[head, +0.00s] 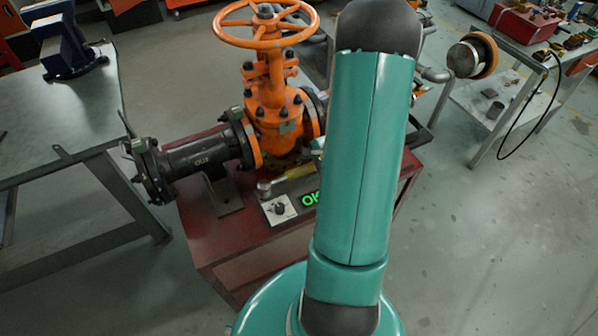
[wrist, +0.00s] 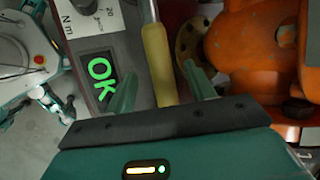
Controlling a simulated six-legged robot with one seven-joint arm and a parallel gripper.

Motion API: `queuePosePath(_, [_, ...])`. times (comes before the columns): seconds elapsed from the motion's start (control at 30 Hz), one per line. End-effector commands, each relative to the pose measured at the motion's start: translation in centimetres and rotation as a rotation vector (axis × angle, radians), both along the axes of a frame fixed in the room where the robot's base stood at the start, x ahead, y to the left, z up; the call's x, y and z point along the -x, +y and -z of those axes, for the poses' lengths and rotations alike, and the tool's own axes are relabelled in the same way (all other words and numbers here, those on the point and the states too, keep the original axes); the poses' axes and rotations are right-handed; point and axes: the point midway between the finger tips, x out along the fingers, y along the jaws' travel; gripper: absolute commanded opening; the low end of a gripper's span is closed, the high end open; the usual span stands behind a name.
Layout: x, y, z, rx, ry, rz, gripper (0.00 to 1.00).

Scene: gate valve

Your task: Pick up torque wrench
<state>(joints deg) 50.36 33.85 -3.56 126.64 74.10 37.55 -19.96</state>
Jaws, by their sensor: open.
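The torque wrench (head: 299,172) has a yellow handle and a metal shaft. In the head view it lies on the red stand, beside the orange valve, with one end by the test box; my arm hides its right end. In the wrist view the yellow handle (wrist: 158,58) runs up the picture between the fingers of my gripper (wrist: 160,74). The fingers are open, one on each side of the handle, with a visible gap on each side. I cannot tell how far above the handle they are. In the head view my gripper is mostly hidden behind my arm.
A test box with a green OK display (wrist: 100,75) sits left of the handle. The orange gate valve (head: 275,110) and its flanges stand close behind on the red stand (head: 215,235). A grey table (head: 60,125) is at left, a cluttered bench (head: 525,60) at right.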

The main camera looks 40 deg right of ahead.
Motion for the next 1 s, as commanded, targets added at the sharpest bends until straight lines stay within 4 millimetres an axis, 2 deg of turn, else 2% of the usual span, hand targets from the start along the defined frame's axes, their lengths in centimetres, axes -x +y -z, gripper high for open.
queuePosePath(0.23, [-2.0,1.1,3.1,-0.003,0.002,-0.004,0.54])
queuePosePath(0.53, [-2.3,1.2,3.6,-0.001,0.0,-0.002,0.54])
queuePosePath(0.57, [-2.3,1.2,3.6,-0.001,0.0,-0.002,0.5])
queuePosePath(0.8, [-2.3,1.2,3.6,-0.001,0.0,-0.002,0.03])
queuePosePath(0.83, [-2.3,1.2,3.6,-0.001,0.0,-0.002,0.0])
queuePosePath(1.0, [-2.4,1.2,3.5,0.0,-0.003,-0.002,0.0])
